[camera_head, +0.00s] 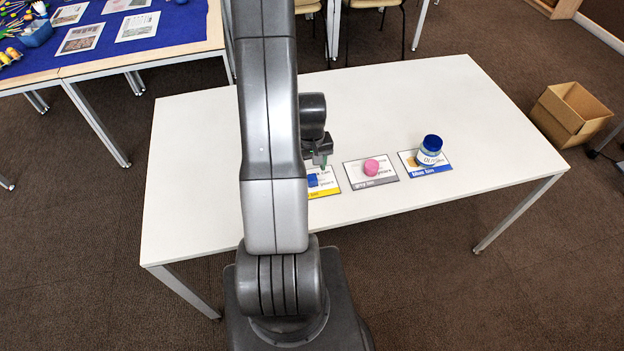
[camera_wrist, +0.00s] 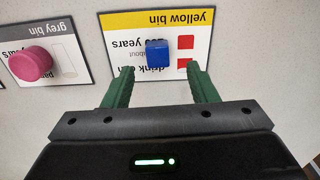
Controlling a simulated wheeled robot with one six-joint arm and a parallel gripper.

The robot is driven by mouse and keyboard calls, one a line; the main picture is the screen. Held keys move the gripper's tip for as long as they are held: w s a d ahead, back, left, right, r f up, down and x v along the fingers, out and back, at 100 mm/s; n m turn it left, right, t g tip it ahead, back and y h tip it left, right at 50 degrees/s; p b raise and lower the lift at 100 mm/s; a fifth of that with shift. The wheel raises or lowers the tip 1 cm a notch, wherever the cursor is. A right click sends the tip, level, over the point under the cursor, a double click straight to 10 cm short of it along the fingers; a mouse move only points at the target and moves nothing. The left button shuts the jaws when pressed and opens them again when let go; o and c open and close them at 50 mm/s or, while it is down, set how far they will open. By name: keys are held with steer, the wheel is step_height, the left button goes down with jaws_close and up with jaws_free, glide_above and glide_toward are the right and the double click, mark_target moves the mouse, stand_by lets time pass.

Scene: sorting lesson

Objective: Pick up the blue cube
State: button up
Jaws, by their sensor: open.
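The blue cube (camera_wrist: 157,53) lies on the yellow-edged card marked "yellow bin" (camera_wrist: 128,22) in the wrist view. In the head view the cube (camera_head: 312,180) shows just right of my arm, on the card's left part, partly hidden by the arm. My gripper (camera_wrist: 160,80) has its two green fingers apart and nothing between them. The cube is just beyond the fingertips, roughly centred between them. In the head view my gripper (camera_head: 322,160) is above the card; its height over the cube is hard to tell.
A pink round piece (camera_head: 371,167) sits on the grey bin card (camera_head: 388,178). A blue-lidded jar (camera_head: 430,151) stands on the blue bin card (camera_head: 408,160). The white table (camera_head: 420,95) is clear behind them. An open cardboard box (camera_head: 570,115) is on the floor at right.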

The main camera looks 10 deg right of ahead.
mark_target(311, 176)
steer(key=shift+w+d+f+p, duration=0.1)
steer(key=shift+f+p, duration=0.15)
steer(key=shift+f, duration=0.6)
steer(key=shift+w+a+f+p, duration=0.1)
steer(key=shift+f+p, duration=0.15)
steer(key=shift+f, duration=0.65)
steer(key=shift+w+d+f+p, duration=0.1)
steer(key=shift+f+p, duration=0.15)
steer(key=shift+f, duration=0.6)
steer(key=c, duration=1)
steer(key=shift+c, duration=0.2)
steer(key=shift+r, duration=0.15)
